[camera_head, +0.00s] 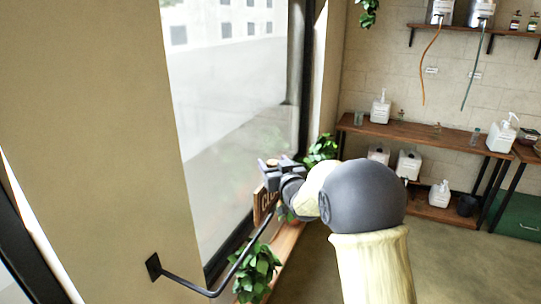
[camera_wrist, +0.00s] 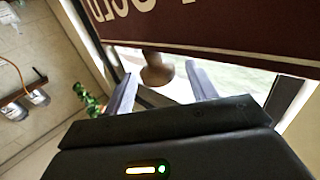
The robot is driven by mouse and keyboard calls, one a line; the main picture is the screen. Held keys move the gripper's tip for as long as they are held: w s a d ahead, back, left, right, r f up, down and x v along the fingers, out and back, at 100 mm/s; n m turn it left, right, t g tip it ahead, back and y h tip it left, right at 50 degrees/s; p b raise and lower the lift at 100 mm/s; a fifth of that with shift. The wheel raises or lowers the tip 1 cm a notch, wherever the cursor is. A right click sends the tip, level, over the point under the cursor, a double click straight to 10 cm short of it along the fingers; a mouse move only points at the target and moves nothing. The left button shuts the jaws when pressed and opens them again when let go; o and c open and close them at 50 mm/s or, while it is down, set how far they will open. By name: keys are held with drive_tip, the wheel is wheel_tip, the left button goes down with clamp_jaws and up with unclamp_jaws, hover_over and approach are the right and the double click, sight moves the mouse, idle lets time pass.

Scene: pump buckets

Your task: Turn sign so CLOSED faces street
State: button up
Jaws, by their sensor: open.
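The sign (camera_head: 261,205) is a small brown board with pale letters beside the window. It is partly hidden by my gripper, and only its first letters show. In the wrist view the sign (camera_wrist: 225,35) is a dark red-brown board with large cream letters, cut off by the frame's top; I cannot read the whole word. A round brown knob (camera_wrist: 156,72) sticks out from the sign's edge. My gripper (camera_wrist: 163,86) is open, with one finger on each side of the knob. No finger clearly touches it. In the head view my gripper (camera_head: 277,168) is at the sign's top.
A black metal bar (camera_head: 190,285) runs from the left wall towards the sign. The window (camera_head: 235,120) is behind it. Leafy plants (camera_head: 257,268) stand on the wooden sill (camera_head: 285,243). A wooden table (camera_head: 410,131) with white pump bottles stands at the back right.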

sight(271, 161)
drive_tip(key=shift+p+x, duration=0.45)
drive_tip(key=shift+x, duration=1.1)
drive_tip(key=shift+c, duration=0.3)
clamp_jaws()
